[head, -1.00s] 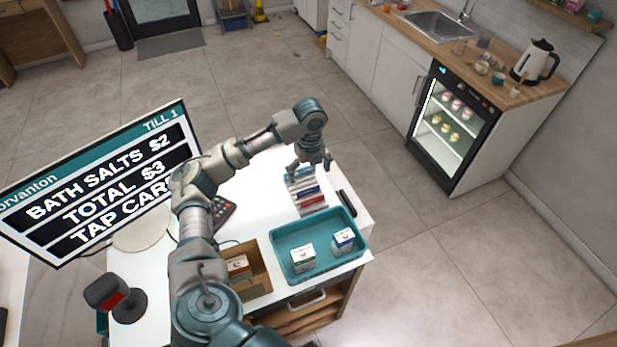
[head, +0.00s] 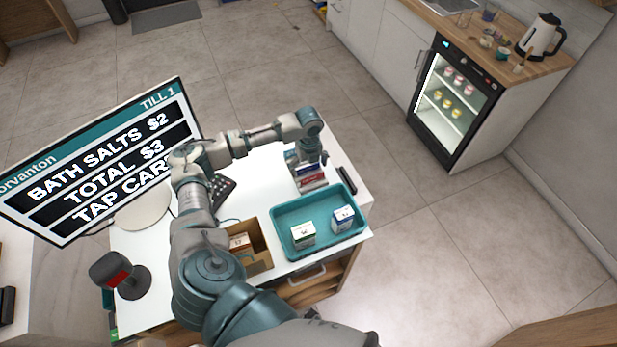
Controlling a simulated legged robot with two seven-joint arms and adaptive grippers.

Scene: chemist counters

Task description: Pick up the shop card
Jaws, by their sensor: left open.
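A small card rack (head: 312,186) stands on the white counter behind the teal tray. Blue, red and white cards (head: 312,172) show in its slots. I cannot tell from here which one is the shop card. My left gripper (head: 303,162) points down at the rear of the rack, with its jaws open. It covers the rack's back slots, and I cannot tell whether its fingers touch a card. My right gripper is out of view.
The teal tray (head: 284,246) holds two small boxes. An open cardboard box (head: 262,262), a keypad (head: 222,188), a dark scanner on a stand (head: 122,273) and a till screen (head: 100,165) stand nearby. A black pen-like object (head: 346,180) lies right of the rack.

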